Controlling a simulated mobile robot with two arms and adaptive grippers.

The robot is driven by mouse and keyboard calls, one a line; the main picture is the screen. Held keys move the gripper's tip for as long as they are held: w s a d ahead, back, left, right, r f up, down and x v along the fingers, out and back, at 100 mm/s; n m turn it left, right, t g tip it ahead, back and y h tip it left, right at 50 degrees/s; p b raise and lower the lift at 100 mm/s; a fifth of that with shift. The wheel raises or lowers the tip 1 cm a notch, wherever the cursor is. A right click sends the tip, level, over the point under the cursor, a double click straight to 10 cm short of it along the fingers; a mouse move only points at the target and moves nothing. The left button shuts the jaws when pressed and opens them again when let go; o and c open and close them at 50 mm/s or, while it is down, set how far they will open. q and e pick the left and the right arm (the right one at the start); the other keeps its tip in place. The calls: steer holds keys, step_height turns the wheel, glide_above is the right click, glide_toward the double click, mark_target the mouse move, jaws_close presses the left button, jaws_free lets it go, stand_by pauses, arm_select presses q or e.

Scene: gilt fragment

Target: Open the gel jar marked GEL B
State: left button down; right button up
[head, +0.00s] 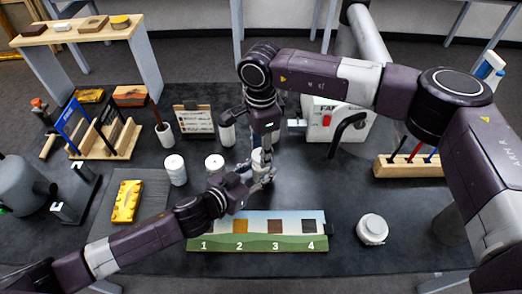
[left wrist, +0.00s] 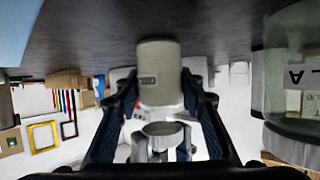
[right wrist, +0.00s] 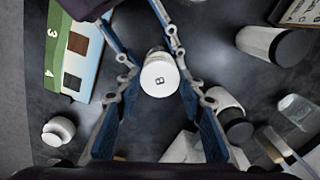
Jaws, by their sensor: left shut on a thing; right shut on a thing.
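The gel jar marked B is a small pale jar (head: 258,158) near the middle of the table, partly hidden by both grippers in the head view. Its white lid (right wrist: 158,78) faces the right wrist camera with a letter B on it. In the left wrist view the pale jar body (left wrist: 160,75) appears upside down with a small dark label. My left gripper (head: 262,177) has its fingers shut on the body from the front left. My right gripper (head: 268,160) points down from above, shut around the lid. I cannot tell whether the jar touches the table.
White jars (head: 175,169) and (head: 214,164) stand left of the grippers. A numbered swatch board (head: 258,244) lies in front, a round white jar (head: 372,229) to its right. A yellow fragment (head: 127,201) lies on a grey mat. A white box (head: 342,115) stands behind.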

steer(key=shift+r, duration=0.1)
steer(key=shift+r, duration=1.9)
arm_select(q)
steer(key=c, duration=1.2)
jaws_free()
